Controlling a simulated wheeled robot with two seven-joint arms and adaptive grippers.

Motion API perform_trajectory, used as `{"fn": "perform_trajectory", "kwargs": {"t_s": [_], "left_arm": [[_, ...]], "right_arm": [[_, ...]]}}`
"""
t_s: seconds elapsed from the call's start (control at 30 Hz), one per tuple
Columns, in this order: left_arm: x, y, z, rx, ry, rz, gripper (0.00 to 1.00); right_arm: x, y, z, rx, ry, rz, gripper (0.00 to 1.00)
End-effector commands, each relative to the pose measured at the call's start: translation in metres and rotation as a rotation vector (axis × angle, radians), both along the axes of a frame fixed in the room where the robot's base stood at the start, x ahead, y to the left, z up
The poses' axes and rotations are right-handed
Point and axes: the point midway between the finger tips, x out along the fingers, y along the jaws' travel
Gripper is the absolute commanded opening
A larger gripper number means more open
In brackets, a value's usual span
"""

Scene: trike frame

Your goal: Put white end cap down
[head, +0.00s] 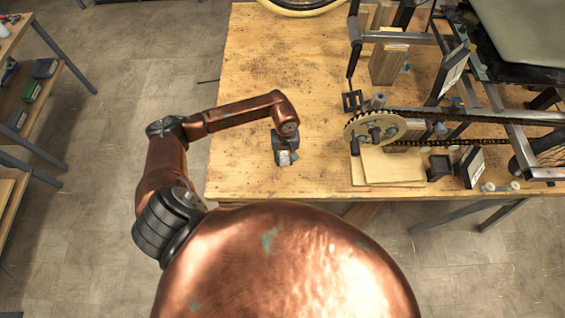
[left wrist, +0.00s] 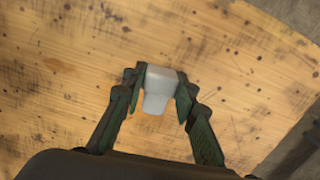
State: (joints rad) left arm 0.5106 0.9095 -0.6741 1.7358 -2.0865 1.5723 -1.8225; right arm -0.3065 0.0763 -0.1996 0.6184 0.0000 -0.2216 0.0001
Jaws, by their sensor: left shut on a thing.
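The white end cap (left wrist: 157,88) is between the two fingers of my left gripper (left wrist: 158,92) in the left wrist view. The fingers are shut on its sides. In the head view the left gripper (head: 285,157) hangs over the left front part of the wooden table, and the pale cap (head: 284,158) shows at its tip. The gap between the cap and the table top is hard to judge. My right gripper is not in either view.
The wooden table (head: 240,130) is bare around the left gripper. To the right stand the trike frame with a chainring (head: 375,128) and chain, a flat board (head: 390,170) and a small black box (head: 439,167). Small whitish pieces (head: 500,187) lie near the front edge.

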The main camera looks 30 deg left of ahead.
Motion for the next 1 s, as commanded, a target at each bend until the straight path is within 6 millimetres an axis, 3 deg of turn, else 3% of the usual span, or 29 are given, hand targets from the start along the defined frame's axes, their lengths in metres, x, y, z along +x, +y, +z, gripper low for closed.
{"fn": "perform_trajectory", "kwargs": {"t_s": [0.13,0.3,0.7,0.73,1.0], "left_arm": [[-0.003,0.009,-0.012,0.001,0.003,0.003,0.00],[-0.003,0.007,-0.036,-0.002,0.002,0.002,0.00],[-0.002,0.008,-0.044,0.002,0.000,-0.001,0.00],[-0.002,0.008,-0.043,0.002,0.001,-0.001,0.28],[-0.002,0.007,-0.042,0.001,0.001,0.000,0.44]], "right_arm": [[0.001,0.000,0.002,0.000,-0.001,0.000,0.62],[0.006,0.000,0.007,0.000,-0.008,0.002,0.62],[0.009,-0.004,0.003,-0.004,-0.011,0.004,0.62],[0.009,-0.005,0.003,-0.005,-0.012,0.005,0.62],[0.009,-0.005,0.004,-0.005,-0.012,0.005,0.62]]}}
